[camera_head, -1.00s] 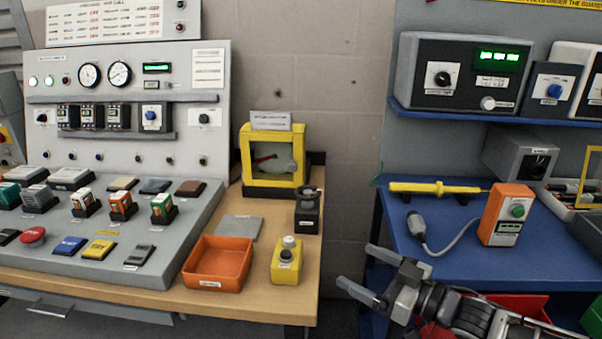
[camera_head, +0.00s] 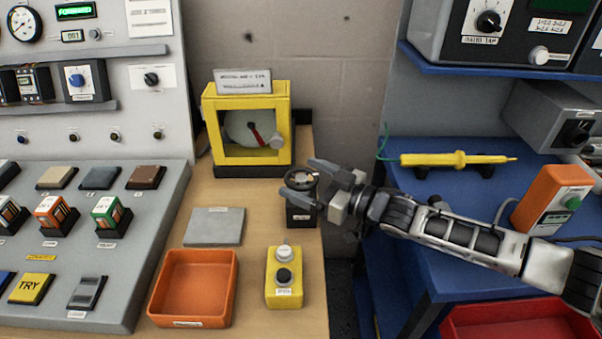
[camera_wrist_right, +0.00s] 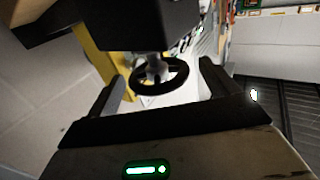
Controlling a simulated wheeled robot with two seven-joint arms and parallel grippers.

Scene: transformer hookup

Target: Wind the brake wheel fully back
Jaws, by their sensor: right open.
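The brake wheel (camera_head: 301,180) is a small dark ring on top of a black box (camera_head: 301,213) near the right edge of the wooden bench. In the right wrist view the wheel (camera_wrist_right: 160,78) shows as a black rim around a grey hub. My right gripper (camera_head: 319,184) is open at the wheel. In the wrist view its two fingers stand on either side of the rim, with gaps; whether they touch it in depth I cannot tell. My left gripper is not in view.
A yellow-framed case (camera_head: 248,124) with a red pointer stands behind the wheel. A yellow push-button box (camera_head: 284,278), an orange tray (camera_head: 197,284) and a grey plate (camera_head: 215,226) lie nearby. The blue bench (camera_head: 431,270) is under my right arm.

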